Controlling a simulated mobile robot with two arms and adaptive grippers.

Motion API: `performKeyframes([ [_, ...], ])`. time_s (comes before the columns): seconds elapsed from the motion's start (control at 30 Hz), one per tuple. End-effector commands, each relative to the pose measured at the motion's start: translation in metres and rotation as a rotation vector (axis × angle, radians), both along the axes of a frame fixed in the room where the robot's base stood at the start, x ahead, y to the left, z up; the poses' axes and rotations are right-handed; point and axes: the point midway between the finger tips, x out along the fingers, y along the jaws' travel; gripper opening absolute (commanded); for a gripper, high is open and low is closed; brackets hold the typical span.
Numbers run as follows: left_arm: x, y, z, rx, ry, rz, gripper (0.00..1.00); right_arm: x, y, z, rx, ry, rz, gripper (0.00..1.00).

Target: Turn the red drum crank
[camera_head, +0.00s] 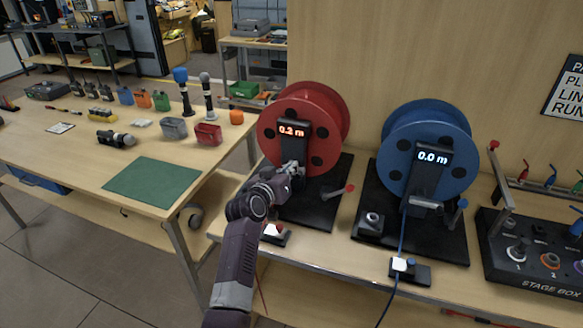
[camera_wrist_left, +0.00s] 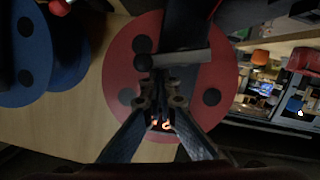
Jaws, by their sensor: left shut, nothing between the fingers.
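The red drum (camera_head: 329,106) stands upright on a dark base, and its display (camera_head: 292,131) reads 0.2 m. My left gripper (camera_head: 294,170) is in front of the drum's lower face, below the display. In the left wrist view the red drum (camera_wrist_left: 119,74) fills the middle. A grey crank bar (camera_wrist_left: 185,59) with a dark round knob (camera_wrist_left: 142,62) crosses its face. My left gripper's fingertips (camera_wrist_left: 160,88) are shut and empty close to the bar; I cannot tell whether they touch it. In the head view the gripper hides most of the crank. My right gripper is not in view.
The blue drum (camera_head: 426,117), reading 0.0 m, is to the right, with the stage box (camera_head: 535,287) beyond. A workbench (camera_head: 75,160) with a green mat (camera_head: 152,182) and several items is at left.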

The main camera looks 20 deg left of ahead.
Motion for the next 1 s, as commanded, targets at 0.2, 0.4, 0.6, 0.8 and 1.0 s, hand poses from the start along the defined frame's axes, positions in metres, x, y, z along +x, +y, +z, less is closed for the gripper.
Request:
performKeyframes([
  [0.2, 0.0, 0.0, -0.002, 0.0, -0.001, 0.0, 0.0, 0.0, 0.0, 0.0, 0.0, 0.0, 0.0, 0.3],
  [0.4, 0.0, -0.001, -0.004, 0.016, 0.0, 0.0, 0.0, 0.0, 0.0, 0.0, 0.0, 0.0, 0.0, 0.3],
  [0.6, -0.001, -0.002, -0.015, 0.104, 0.002, -0.001, 0.0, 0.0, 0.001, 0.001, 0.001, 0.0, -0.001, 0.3],
  [0.8, -0.002, -0.002, -0.022, 0.19, 0.012, -0.006, 0.0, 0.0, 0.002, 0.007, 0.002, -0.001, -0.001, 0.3],
  [1.0, -0.003, -0.004, -0.026, 0.284, 0.007, -0.006, 0.0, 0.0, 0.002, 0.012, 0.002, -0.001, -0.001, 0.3],
])
